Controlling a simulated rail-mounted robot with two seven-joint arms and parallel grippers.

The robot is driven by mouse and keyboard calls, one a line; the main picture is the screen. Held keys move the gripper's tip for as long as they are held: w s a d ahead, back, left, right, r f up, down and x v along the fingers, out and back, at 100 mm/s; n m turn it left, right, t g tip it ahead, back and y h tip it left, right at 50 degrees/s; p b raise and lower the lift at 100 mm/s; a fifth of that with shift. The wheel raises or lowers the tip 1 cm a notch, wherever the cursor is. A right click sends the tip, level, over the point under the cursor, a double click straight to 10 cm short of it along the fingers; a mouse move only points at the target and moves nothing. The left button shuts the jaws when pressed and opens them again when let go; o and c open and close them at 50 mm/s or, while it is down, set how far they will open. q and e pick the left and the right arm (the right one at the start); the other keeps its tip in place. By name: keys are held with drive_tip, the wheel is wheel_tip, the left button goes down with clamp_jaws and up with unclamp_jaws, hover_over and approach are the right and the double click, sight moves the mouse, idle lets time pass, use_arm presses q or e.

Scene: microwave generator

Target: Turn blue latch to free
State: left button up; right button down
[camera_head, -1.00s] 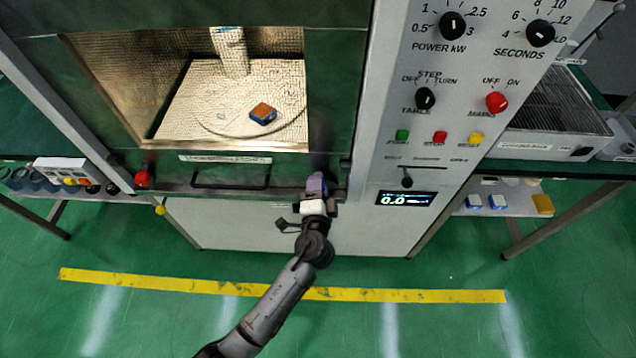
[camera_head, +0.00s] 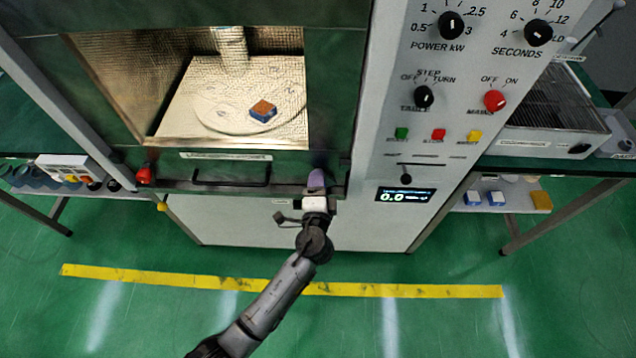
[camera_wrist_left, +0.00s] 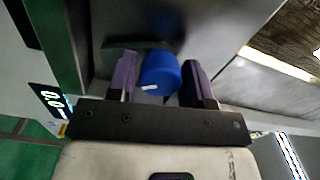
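The blue latch shows in the left wrist view as a round blue knob (camera_wrist_left: 160,73) with a small white mark. My left gripper (camera_wrist_left: 160,62) has its two purple-sided fingers on either side of the knob. A narrow gap shows on the left of the knob; I cannot tell whether the right finger touches it. In the head view my left gripper (camera_head: 317,182) is at the lower right corner of the green oven door (camera_head: 335,95) and hides the latch. My right gripper is in neither view.
A black door handle (camera_head: 231,181) is left of my gripper. The control panel (camera_head: 385,150) with knobs and buttons is to its right. Inside the oven, a blue and orange block (camera_head: 263,111) sits on the round turntable (camera_head: 225,118).

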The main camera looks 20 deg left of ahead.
use_arm(q)
drive_tip(key=o, duration=0.3)
drive_tip(key=v, duration=1.3)
drive_tip(key=shift+s+d, duration=0.2)
drive_tip(key=shift+s, duration=0.15)
